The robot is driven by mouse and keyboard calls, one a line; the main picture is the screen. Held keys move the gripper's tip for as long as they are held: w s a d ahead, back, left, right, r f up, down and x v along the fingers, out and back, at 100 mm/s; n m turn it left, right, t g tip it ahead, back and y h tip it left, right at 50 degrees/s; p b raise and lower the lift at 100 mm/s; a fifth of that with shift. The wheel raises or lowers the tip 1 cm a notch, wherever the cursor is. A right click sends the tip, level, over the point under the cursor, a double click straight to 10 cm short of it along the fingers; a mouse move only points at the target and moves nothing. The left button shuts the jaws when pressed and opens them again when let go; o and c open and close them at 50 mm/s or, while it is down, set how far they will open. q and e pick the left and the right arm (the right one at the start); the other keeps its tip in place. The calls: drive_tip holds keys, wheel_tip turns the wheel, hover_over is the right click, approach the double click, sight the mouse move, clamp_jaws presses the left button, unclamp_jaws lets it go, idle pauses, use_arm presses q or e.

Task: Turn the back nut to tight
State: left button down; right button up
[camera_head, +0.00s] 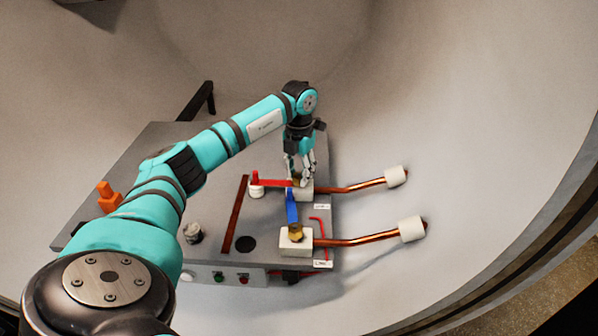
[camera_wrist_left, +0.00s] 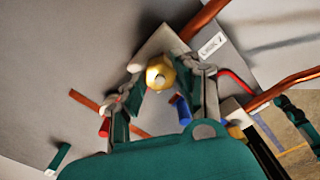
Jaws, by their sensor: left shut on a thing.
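The back nut is a brass piece, seen in the left wrist view (camera_wrist_left: 160,73) on a pale block, between my left gripper's fingers. My left gripper (camera_head: 300,180) points down over the back block (camera_head: 305,193) and is shut on the back nut; its fingers mostly hide the nut in the head view. A red handle (camera_head: 272,182) reaches from the left to this spot. A blue handle (camera_head: 292,206) runs from there towards the front nut (camera_head: 296,232), a brass piece on a white block (camera_head: 290,246). My right gripper is not in view.
Copper rods (camera_head: 350,188) (camera_head: 345,241) with white ends run right from the blocks. On the grey table (camera_head: 150,228) are an orange piece (camera_head: 108,198), a small jar (camera_head: 193,232) and a brown strip (camera_head: 235,214). Curved furnace wall (camera_head: 460,120) surrounds it.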

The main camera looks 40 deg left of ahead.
use_arm(q)
drive_tip(key=shift+m, duration=0.3)
drive_tip(key=shift+r+m, duration=0.1)
drive_tip(key=shift+m, duration=0.9)
drive_tip(key=m, duration=0.4)
drive_tip(key=shift+m+p, duration=0.3)
drive_tip(key=shift+p, duration=0.05)
drive_tip(key=m, duration=0.3)
drive_tip(key=shift+m, duration=0.3)
drive_tip(key=m, duration=0.3)
drive_tip(key=shift+m, duration=0.3)
drive_tip(key=m, duration=0.4)
drive_tip(key=shift+m, duration=0.3)
drive_tip(key=m, duration=0.4)
drive_tip(key=shift+w+m, duration=0.1)
drive_tip(key=shift+m, duration=0.3)
